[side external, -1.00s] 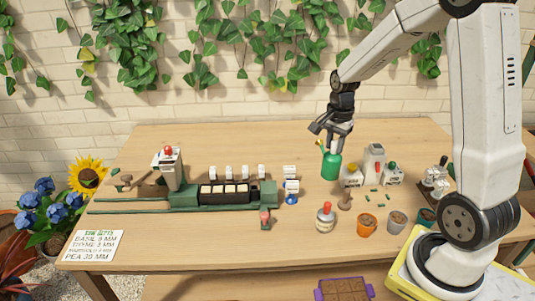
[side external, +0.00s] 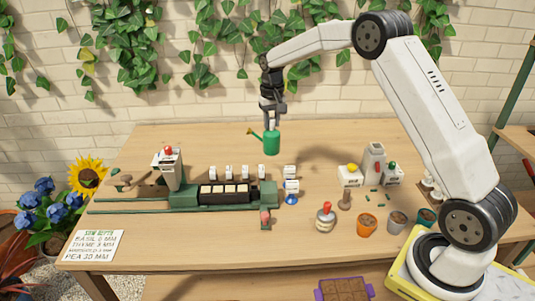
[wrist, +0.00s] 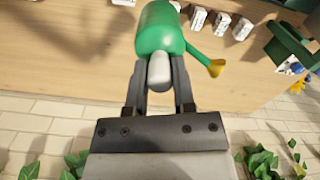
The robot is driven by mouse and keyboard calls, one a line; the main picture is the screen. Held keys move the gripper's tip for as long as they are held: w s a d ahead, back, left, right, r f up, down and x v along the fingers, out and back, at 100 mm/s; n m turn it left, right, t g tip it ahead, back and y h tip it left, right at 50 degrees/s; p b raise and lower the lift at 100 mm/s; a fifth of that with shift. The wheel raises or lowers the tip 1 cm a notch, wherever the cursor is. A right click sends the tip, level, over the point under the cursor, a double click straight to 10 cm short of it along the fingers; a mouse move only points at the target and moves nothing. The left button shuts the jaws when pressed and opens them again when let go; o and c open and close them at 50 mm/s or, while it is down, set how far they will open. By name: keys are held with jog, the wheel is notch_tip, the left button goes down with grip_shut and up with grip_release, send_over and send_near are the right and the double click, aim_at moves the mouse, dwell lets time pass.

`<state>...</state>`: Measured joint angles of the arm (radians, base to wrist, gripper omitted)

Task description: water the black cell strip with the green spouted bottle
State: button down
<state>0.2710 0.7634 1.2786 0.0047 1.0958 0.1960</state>
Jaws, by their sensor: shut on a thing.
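The green spouted bottle (side external: 271,143) hangs upright in the air in my gripper (side external: 271,118), above the back right of the black cell strip. Its spout points left in the side view. In the wrist view the bottle (wrist: 160,30) has a yellow spout tip, and my gripper (wrist: 159,85) is shut on its pale neck. The black cell strip (side external: 224,201) sits in a green rail fixture on the table, with several pale-topped cells. The bottle is apart from the strip.
Small white labelled blocks (side external: 229,171) stand behind the strip. A sign (side external: 93,245) lies front left.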

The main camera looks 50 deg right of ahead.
jog(key=w+a+f+n, duration=0.2)
jog(key=w+a+n, duration=0.9)
jog(key=a+n, duration=0.1)
jog(key=shift+w+a+n, duration=0.3)
jog(key=shift+a+n, duration=0.05)
jog(key=shift+n, duration=0.55)
jog(key=shift+a+f, duration=0.2)
jog(key=shift+s+a+f+t+h, duration=0.15)
jog(key=shift+a+f+t+h, duration=0.2)
jog(key=shift+h, duration=0.55)
jog(key=shift+s+a+f+t+h, duration=0.1)
jog(key=shift+a+f+h, duration=0.3)
jog(key=shift+h, duration=0.5)
jog(key=shift+s+a+f+t+h, duration=0.15)
jog(key=shift+a+f+t+h, duration=0.2)
jog(key=shift+h, duration=0.55)
jog(key=shift+a, duration=0.1)
jog(key=shift+s, duration=0.1)
jog(key=shift+s+d, duration=1.8)
jog(key=shift+d, duration=0.15)
